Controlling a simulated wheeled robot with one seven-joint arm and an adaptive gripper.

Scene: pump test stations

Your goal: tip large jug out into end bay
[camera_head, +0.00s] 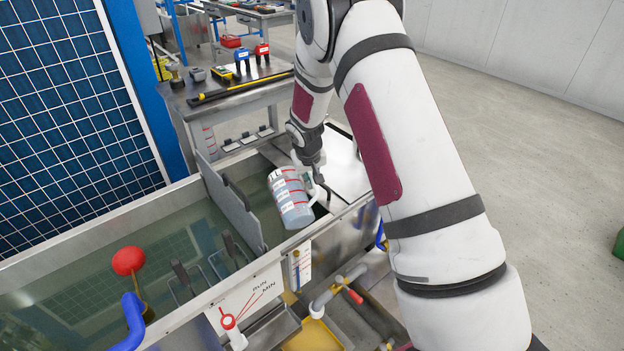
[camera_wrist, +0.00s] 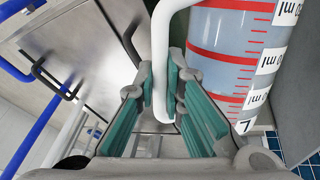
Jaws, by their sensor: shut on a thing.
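The large jug (camera_head: 289,194) is a clear cylinder with red bands, white ml labels and a white handle. Blue-grey liquid shows in it. It hangs over the end bay (camera_head: 256,180) of the long steel tank, leaning a little in the head view; I cannot tell its true tilt. My gripper (camera_head: 321,184) is at the jug's right side. In the wrist view my gripper (camera_wrist: 163,92) has its green-padded fingers shut around the white handle (camera_wrist: 161,50), with the jug body (camera_wrist: 236,60) beside them. The jug's mouth is not clearly visible.
A grey divider plate (camera_head: 231,203) stands left of the end bay, and a steel cover (camera_head: 345,172) lies to its right. A red ball float (camera_head: 128,260) and a blue pipe (camera_head: 133,320) are at the left. A tool bench (camera_head: 235,88) stands behind.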

